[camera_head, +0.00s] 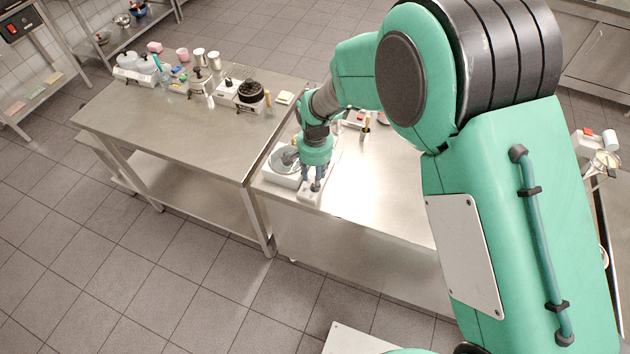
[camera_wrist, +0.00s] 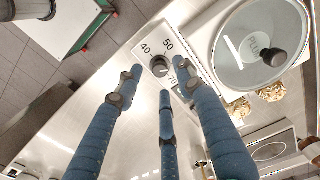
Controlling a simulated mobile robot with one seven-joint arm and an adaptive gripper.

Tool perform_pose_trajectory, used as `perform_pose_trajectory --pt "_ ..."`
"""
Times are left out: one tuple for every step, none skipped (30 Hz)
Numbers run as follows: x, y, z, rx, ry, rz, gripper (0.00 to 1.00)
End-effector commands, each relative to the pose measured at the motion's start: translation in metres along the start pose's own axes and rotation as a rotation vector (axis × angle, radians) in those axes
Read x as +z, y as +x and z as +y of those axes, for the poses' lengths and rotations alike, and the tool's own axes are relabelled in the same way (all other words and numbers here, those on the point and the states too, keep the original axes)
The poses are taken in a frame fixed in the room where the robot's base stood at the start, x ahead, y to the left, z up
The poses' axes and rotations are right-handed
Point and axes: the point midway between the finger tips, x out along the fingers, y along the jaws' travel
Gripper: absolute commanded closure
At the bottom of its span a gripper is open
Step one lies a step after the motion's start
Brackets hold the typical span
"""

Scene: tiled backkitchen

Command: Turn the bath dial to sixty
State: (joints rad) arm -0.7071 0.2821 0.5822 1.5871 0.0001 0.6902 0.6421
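A sixty mark is not visible; my right-hand finger covers part of the scale. The dial's pointer is too small to read surely. My gripper (camera_wrist: 160,80) has blue fingers spread around the dial, with visible gaps to it, so it looks open. In the head view my gripper (camera_head: 315,184) points down over the small white panel (camera_head: 308,196) at the counter's front edge. The white bath (camera_wrist: 208,38) with a round clear lid (camera_wrist: 235,75) adjoins the panel.
Brownish lumps (camera_wrist: 272,92) lie beside the bath in the wrist view. A steel table (camera_head: 165,130) with jars, scales and a black-topped device (camera_head: 249,92) stands left.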

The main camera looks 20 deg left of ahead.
Motion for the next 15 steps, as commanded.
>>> perform_pose_trajectory --pt "-0.001 -0.009 -0.001 -0.001 0.0 0.002 0.62" --pt "-0.001 -0.014 -0.001 -0.002 0.0 0.002 0.62" --pt "-0.001 -0.021 -0.001 -0.002 0.0 0.003 0.62" --pt "-0.001 -0.025 -0.001 -0.002 0.0 0.003 0.62" --pt "-0.001 -0.03 0.0 -0.001 0.0 0.002 0.62" --pt "0.0 -0.037 0.0 -0.001 0.0 0.001 0.62" --pt "-0.001 -0.042 -0.001 -0.002 0.0 0.002 0.62" --pt "-0.001 -0.047 -0.001 -0.002 0.0 0.002 0.62" --pt "-0.001 -0.054 -0.001 -0.002 0.0 0.002 0.62" --pt "-0.001 -0.058 -0.001 -0.002 0.0 0.002 0.62" --pt "-0.001 -0.062 -0.001 -0.002 0.0 0.002 0.62" --pt "-0.001 -0.068 -0.001 -0.001 0.0 0.002 0.62" --pt "-0.001 -0.071 -0.001 -0.001 0.0 0.001 0.62" --pt "0.0 -0.074 0.0 -0.001 0.0 0.001 0.62" --pt "0.0 -0.078 0.0 -0.001 0.0 0.001 0.62"
